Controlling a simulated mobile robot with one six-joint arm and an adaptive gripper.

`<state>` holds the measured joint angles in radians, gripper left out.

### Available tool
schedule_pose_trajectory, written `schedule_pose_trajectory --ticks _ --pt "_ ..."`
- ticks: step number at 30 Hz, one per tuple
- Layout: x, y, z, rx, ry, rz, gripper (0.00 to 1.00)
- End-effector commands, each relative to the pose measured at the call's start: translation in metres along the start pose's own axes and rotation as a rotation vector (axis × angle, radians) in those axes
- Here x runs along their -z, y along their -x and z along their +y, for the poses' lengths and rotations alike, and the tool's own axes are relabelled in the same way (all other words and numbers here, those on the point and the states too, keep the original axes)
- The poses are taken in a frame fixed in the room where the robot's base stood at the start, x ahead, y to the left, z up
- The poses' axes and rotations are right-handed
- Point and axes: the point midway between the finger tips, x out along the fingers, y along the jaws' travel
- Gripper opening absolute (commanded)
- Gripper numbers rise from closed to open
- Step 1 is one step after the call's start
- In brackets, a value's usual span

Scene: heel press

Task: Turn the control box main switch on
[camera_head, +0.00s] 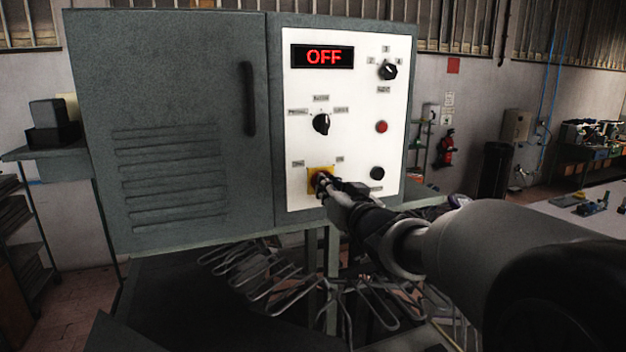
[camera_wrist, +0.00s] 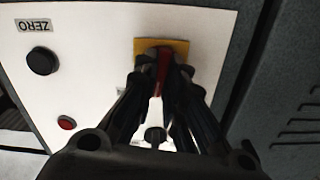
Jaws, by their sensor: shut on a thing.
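The control box (camera_head: 190,95) is a grey cabinet with a white panel (camera_head: 350,150) on its right side. Its display (camera_head: 322,56) reads OFF in red. The main switch is on a yellow plate (camera_head: 314,188) at the panel's lower left; the plate also shows in the wrist view (camera_wrist: 178,47). My gripper (camera_head: 322,181) reaches the switch from the lower right. In the wrist view its fingers (camera_wrist: 164,75) are closed around the red switch handle (camera_wrist: 164,62). The handle's exact angle is partly hidden by the fingers.
Black knobs (camera_head: 388,70) (camera_head: 321,123), a red button (camera_head: 381,127) and a black button (camera_head: 377,173) sit on the same panel near my arm. Bent metal wire pieces (camera_head: 290,285) hang below the box. A workbench (camera_head: 585,205) stands at the right.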

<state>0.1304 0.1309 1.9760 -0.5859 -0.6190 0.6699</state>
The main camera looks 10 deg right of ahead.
Motion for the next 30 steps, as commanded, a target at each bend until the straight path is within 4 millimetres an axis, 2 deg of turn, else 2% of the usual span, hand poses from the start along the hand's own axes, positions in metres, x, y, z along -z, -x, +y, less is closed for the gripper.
schedule_pose_trajectory --ticks 15,21,30 --pt "0.0022 -0.0001 -0.0005 0.0 -0.442 0.001 0.0" --pt "0.002 0.0 -0.0005 0.001 -0.549 0.002 0.0" --pt "0.0013 0.0 -0.0003 0.001 -0.621 0.002 0.0"
